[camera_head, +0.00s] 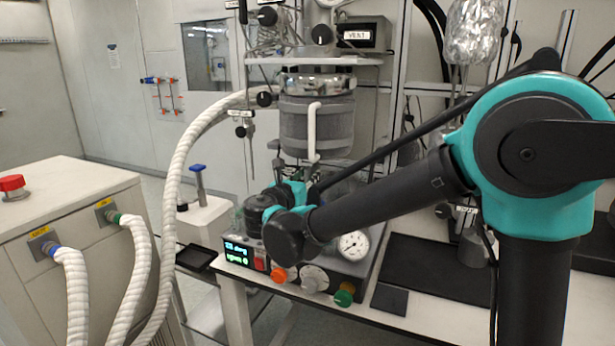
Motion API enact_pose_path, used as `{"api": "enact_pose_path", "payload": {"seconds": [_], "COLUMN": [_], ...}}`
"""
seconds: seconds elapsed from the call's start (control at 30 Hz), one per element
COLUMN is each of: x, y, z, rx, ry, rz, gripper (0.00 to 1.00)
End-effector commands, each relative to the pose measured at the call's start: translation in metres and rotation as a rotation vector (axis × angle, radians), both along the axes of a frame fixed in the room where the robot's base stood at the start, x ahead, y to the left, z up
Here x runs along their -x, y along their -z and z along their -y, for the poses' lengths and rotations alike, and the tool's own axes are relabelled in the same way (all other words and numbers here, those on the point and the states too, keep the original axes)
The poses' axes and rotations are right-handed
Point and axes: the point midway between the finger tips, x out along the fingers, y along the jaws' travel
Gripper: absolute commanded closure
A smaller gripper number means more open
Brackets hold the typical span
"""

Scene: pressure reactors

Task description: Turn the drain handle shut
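The reactor vessel (335,128) stands at the back of the bench, wrapped in a grey jacket under a metal lid. A white vertical tube or bar (312,130) runs down its front. My arm reaches in from the right, and its teal and black wrist is low in front of the vessel. My gripper (315,178) is small and partly hidden behind the wrist, just below the vessel's underside. I cannot see whether its fingers are open or shut, or whether it touches anything. I cannot clearly make out the drain handle; the wrist and gripper cover much of that area.
A control box with a green display (237,253), coloured knobs and a pressure gauge (353,246) sits below my wrist. White ribbed hoses (180,165) run at the left to a cabinet with a red button (12,183).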

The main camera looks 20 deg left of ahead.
Motion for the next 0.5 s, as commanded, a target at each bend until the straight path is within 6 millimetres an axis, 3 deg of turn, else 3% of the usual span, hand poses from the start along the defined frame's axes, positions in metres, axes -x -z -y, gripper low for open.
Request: {"api": "enact_pose_path", "payload": {"seconds": [0.17,0.4,0.5], "x": [0.0002,0.0005,0.0005], "y": [0.0000,0.0000,0.0000], "z": [-0.0001,-0.0001,-0.0001], "rx": [0.000,0.000,0.000], "ry": [0.000,0.000,0.000], "rz": [0.000,0.000,0.000], "gripper": [0.69,0.99,1.00]}}
